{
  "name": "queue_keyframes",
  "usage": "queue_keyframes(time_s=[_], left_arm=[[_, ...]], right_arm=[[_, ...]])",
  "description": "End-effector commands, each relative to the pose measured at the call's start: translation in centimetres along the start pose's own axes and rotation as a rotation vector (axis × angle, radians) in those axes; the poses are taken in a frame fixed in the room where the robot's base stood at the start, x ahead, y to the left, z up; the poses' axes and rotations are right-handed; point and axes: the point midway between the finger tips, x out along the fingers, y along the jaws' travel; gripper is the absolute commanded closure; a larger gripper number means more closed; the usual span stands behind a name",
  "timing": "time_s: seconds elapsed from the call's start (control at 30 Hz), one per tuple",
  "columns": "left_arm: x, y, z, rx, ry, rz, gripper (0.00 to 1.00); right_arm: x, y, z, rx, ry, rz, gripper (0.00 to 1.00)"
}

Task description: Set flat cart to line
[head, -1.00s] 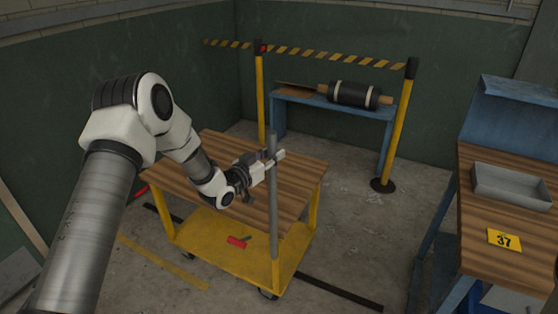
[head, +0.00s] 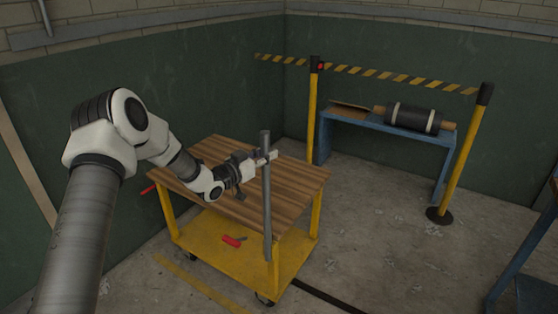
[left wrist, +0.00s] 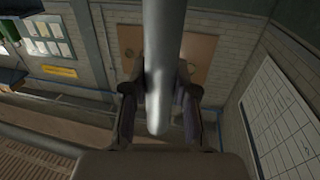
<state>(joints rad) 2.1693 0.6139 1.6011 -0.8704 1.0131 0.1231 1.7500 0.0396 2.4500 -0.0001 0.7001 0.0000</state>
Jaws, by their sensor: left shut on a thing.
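The flat cart has a wooden top (head: 205,165) and a yellow lower deck (head: 210,250) on casters. It stands left of centre in the head view. My left gripper (head: 267,157) is shut on an upright grey pole (head: 266,215) at the cart's right side. The pole also fills the middle of the left wrist view (left wrist: 158,65), between the fingers (left wrist: 160,95). I cannot tell whether it joins the cart. A dark line (head: 325,297) on the floor runs out from under the cart's front right. A yellow line (head: 200,285) lies at its front left. My right gripper is not in view.
A red-handled item (head: 234,241) lies on the lower deck. Behind stand barrier posts (head: 312,110) with striped tape (head: 385,75) and a blue bench (head: 390,140) bearing a black roller (head: 412,118). Open concrete floor (head: 390,240) lies to the right.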

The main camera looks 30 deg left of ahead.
Motion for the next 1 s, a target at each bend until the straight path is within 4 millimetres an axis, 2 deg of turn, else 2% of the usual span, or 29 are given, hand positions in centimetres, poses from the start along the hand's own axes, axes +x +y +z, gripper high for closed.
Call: queue_keyframes(time_s=[0.03,0.2,0.4,0.6,0.9,0.93,0.97,1.0], left_arm=[[-0.3,-1.3,0.0,-0.001,0.001,-0.004,1.00],[-1.0,-4.9,0.1,0.000,-0.002,0.000,1.00],[-1.5,-7.6,0.2,0.001,-0.005,0.003,1.00],[-1.7,-8.4,0.1,0.000,-0.004,0.003,1.00],[-1.7,-8.6,0.0,0.000,-0.002,0.000,1.00],[-1.7,-8.6,0.0,0.000,-0.001,0.000,0.62],[-1.7,-8.6,0.0,-0.001,-0.001,0.000,0.51],[-1.7,-8.6,0.0,-0.001,-0.002,0.000,0.46]], right_arm=[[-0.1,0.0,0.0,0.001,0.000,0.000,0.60],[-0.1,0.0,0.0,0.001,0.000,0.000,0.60],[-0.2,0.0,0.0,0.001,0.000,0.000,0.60],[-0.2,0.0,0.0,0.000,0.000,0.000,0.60],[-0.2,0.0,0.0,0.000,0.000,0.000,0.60],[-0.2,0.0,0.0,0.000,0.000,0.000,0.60],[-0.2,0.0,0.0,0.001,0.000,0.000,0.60],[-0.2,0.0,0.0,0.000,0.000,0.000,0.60]])
